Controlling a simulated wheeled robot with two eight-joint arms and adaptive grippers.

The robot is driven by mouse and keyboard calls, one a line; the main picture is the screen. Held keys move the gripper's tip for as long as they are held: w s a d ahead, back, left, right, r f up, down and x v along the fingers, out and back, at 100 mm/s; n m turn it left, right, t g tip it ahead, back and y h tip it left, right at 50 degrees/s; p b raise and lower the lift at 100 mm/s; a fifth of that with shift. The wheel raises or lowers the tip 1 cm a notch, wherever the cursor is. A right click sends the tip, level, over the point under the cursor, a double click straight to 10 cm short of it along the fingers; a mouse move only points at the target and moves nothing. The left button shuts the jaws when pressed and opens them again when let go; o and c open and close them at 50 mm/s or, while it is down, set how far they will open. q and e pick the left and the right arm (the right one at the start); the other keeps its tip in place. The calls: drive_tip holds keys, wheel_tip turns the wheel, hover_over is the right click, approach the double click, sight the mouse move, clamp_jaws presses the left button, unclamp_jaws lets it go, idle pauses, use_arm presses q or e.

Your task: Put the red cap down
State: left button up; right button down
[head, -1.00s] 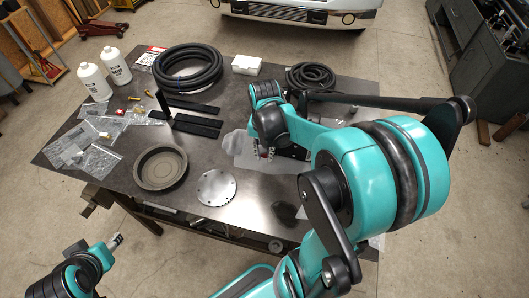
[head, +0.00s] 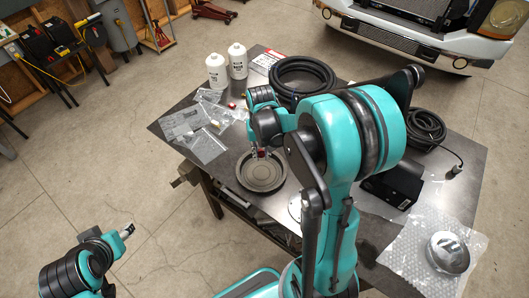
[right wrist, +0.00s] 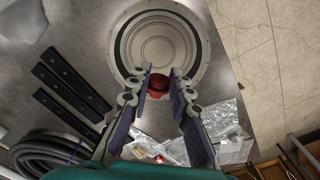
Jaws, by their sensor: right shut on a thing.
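The red cap (head: 263,153) is small and shows between my right fingertips. It also shows in the right wrist view (right wrist: 158,84), held at the tips of the fingers. My right gripper (head: 261,155) is shut on it, above the far side of the round grey dish (head: 262,187). In the right wrist view the dish (right wrist: 123,45) lies beyond the fingertips and looks empty. Whether the cap touches the dish I cannot tell. My left gripper (head: 127,231) is off the table at the lower left, too small to tell open or shut.
Plastic bags (head: 205,143) with small parts lie left of the dish. Two white bottles (head: 216,72) and a coiled hose (head: 302,77) stand behind.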

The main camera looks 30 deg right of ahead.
sight(262, 175)
wheel_tip(262, 175, down, 11)
drive_tip(key=b, duration=0.8)
drive_tip(key=c, duration=1.3)
unclamp_jaws()
wheel_tip(262, 175, up, 7)
drive_tip(key=p, duration=0.5)
